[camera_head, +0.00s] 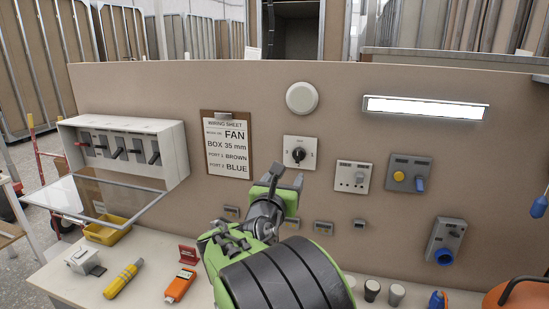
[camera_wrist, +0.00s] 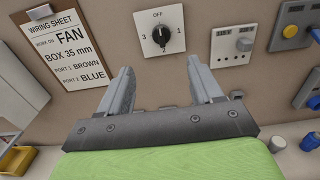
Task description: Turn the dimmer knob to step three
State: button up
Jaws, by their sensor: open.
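The dimmer knob (camera_head: 298,155) is a black knob on a white square plate (camera_head: 309,142) on the upright beige panel. In the wrist view the knob (camera_wrist: 162,35) shows with OFF above it and a 3 to its left; the marks at the right and bottom are small. I cannot tell for sure which mark the knob points at. My gripper (camera_head: 284,178) is just below the plate in the head view, open and empty. In the wrist view my gripper (camera_wrist: 160,68) has its two fingers apart, their tips below the knob and not touching it.
A wiring sheet (camera_head: 227,145) hangs left of the plate. A socket plate (camera_head: 351,177) and a plate with a yellow button (camera_head: 398,176) are to the right. An open breaker box (camera_head: 125,145) is at the left. Tools, including an orange one (camera_head: 180,285), lie on the bench.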

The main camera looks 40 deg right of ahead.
aim_at(297, 156)
jog(key=p+x, duration=0.1)
jog(key=x, duration=1.3)
jog(key=shift+s+d+p, duration=0.1)
jog(key=shift+s+p, duration=0.15)
jog(key=shift+p, duration=0.05)
jog(key=shift+w+d, duration=0.35)
jog(key=shift+w, duration=0.1)
jog(key=c, duration=1)
jog(key=shift+c, duration=0.2)
